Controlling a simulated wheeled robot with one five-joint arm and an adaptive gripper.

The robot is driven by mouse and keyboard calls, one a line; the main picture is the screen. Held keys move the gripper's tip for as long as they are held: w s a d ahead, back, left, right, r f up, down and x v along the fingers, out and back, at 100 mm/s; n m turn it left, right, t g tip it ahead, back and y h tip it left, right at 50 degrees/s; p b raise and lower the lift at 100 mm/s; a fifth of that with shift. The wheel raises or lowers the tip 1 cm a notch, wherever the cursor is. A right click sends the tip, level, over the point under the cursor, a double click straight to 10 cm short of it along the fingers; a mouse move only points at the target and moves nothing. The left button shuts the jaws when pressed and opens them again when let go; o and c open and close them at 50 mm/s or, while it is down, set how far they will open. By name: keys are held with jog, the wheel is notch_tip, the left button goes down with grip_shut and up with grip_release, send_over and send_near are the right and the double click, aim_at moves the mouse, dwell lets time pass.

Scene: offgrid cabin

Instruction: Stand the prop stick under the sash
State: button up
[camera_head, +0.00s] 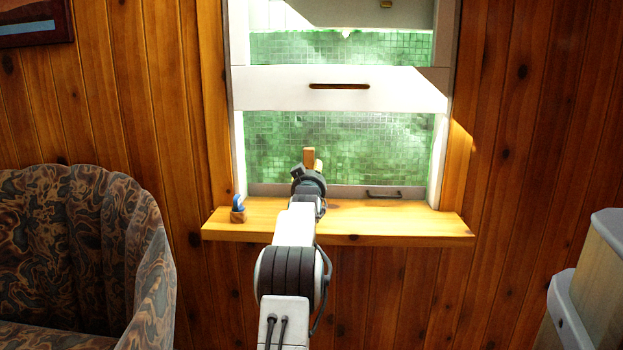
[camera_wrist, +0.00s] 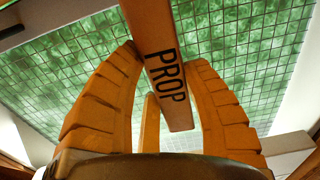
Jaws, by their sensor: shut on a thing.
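The prop stick (camera_head: 309,157) shows as a short orange-brown piece above my gripper (camera_head: 309,175) in the head view. In the wrist view the stick (camera_wrist: 160,45) carries the word PROP and lies between the two orange ribbed fingers of my gripper (camera_wrist: 163,62). The fingers are shut on it. The white sash (camera_head: 270,86) has a brown handle and is raised, with an open gap below it. The stick's visible top is below the sash and apart from it in the head view. My arm hides the stick's lower part there.
A wooden sill (camera_head: 400,222) runs below the window. A small wooden holder with a blue item (camera_head: 238,208) stands at its left end. A dark handle (camera_head: 384,194) is on the lower frame. A patterned armchair (camera_head: 80,250) is at left, a pale cabinet (camera_head: 595,280) at right.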

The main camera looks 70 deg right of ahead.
jog(key=shift+f+b, duration=0.3)
jog(key=o, duration=1.2)
jog(key=shift+r+p, duration=0.45)
jog(key=shift+p+v, duration=2.45)
jog(key=shift+v, duration=3.55)
